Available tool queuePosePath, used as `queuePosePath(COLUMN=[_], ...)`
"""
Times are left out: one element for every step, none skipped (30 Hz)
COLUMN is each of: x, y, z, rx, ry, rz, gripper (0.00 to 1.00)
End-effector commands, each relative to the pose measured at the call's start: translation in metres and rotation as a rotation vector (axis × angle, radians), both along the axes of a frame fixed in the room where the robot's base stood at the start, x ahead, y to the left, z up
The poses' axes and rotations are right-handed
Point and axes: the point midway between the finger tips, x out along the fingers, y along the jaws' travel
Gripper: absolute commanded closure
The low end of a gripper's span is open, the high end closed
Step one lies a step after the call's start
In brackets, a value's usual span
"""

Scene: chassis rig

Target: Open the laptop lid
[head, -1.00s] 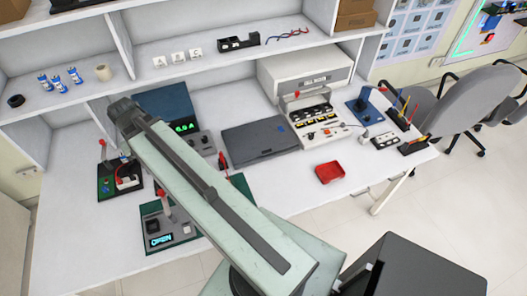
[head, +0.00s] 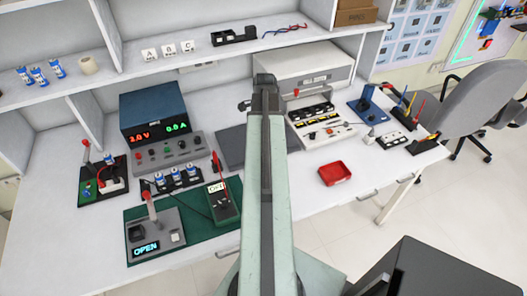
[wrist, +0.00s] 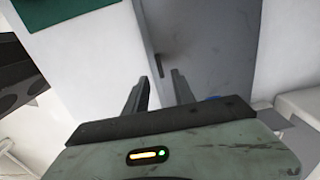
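The laptop (head: 231,147) lies shut and flat on the white desk, a dark grey slab. My arm crosses in front of it in the head view and hides its middle and right part. In the wrist view a grey flat surface, seemingly the laptop lid (wrist: 205,40), fills the upper right beyond the fingers. My gripper (wrist: 160,74) has its two fingers apart with nothing visible between them. Its fingertips appear close to the near edge of the grey surface, but I cannot tell whether they touch it. The fingers are not clear in the head view.
A power supply (head: 155,112) and green mat (head: 195,246) with a meter (head: 221,202) stand left of the laptop. A parts tray (head: 318,122) and red bin (head: 334,173) are to the right. Shelves (head: 190,52) rise behind. Bare desk lies in front of the laptop.

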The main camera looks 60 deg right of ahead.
Motion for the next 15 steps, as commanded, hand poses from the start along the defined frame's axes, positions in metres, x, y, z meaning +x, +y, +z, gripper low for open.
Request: queuePosePath(x=[0.0,0.0,0.0,0.0,0.0,0.001,0.001,0.001,0.001,0.001,0.001,0.001,0.001,0.001,0.001], y=[0.0,0.0,0.0,0.0,0.0,0.0,0.0,0.001,0.001,0.001,0.001,0.001,0.001,0.001,0.001], z=[-0.014,-0.019,-0.026,-0.032,-0.038,-0.045,-0.05,-0.055,-0.061,-0.064,-0.066,-0.068,-0.069,-0.069,-0.068], rx=[0.0,0.0,0.0,0.0,0.0,0.0,0.0,0.0,0.0,0.0,0.0,0.0,0.0,0.0,0.0], ry=[0.0,0.0,0.0,0.0,0.0,0.0,0.0,0.0,0.0,0.0,0.0,0.0,0.0,0.0,0.0], rz=[0.001,0.001,0.001,0.002,0.002,0.002,0.002,0.002,0.003,0.003,0.003,0.003,0.003,0.003,0.003], gripper=[0.69,0.69,0.69,0.69,0.69,0.69,0.69,0.69,0.69,0.69,0.69,0.69,0.69,0.69,0.69])
